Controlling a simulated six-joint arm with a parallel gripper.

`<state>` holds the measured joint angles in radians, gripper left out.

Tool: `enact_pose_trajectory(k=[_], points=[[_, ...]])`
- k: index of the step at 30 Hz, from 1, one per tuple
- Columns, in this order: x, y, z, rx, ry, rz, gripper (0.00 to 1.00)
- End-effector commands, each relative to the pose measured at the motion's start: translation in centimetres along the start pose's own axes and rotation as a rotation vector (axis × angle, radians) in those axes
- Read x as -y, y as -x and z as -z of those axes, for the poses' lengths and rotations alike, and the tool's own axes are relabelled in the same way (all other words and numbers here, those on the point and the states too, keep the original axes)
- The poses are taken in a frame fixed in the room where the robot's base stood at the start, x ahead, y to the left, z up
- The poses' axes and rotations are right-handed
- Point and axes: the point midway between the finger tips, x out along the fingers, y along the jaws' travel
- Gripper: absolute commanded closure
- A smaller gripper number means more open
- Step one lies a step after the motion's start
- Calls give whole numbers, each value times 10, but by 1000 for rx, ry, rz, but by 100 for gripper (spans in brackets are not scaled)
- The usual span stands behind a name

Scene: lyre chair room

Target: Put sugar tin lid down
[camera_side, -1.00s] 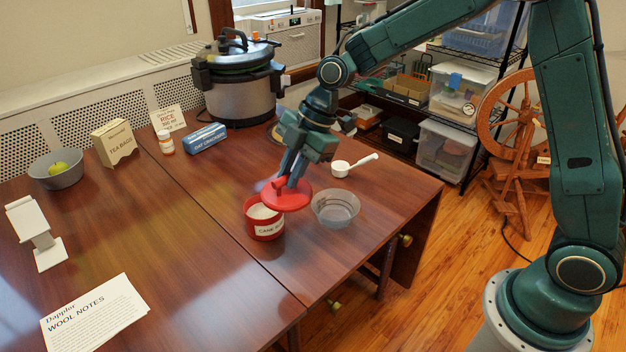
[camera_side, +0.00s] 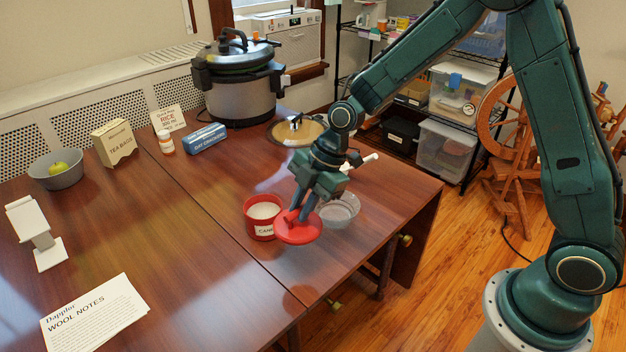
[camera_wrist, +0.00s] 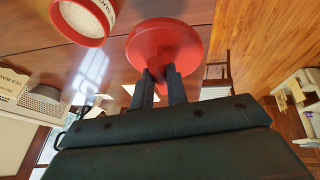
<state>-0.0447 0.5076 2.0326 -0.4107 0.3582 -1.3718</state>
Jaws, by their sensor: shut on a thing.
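The red sugar tin lid (camera_side: 299,231) is a round disc held by my gripper (camera_side: 303,214), which is shut on its raised handle. The lid appears to be above the table, in front of and to the right of the tin. It also shows in the wrist view (camera_wrist: 165,47), at the ends of my fingers (camera_wrist: 162,78). The red sugar tin (camera_side: 250,227) stands open and upright on the table, with pale sugar inside and a "CANE" label partly hidden by the lid. The tin also shows at the upper left of the wrist view (camera_wrist: 64,24).
A clear measuring bowl (camera_side: 342,212) stands just behind my gripper, partly hidden. A white scoop (camera_side: 364,161) and a glass pot lid (camera_side: 287,133) lie farther back. The table's front edge is near the lid. The left table (camera_side: 150,225) has much bare room.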

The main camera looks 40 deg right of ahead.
Motion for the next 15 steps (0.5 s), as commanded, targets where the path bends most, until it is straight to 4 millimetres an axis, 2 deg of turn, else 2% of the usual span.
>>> enact_pose_trajectory(k=[6, 15], points=[[9, -38, -16, 1, -2, 4, 100], [17, -80, -33, 0, 0, 2, 100]])
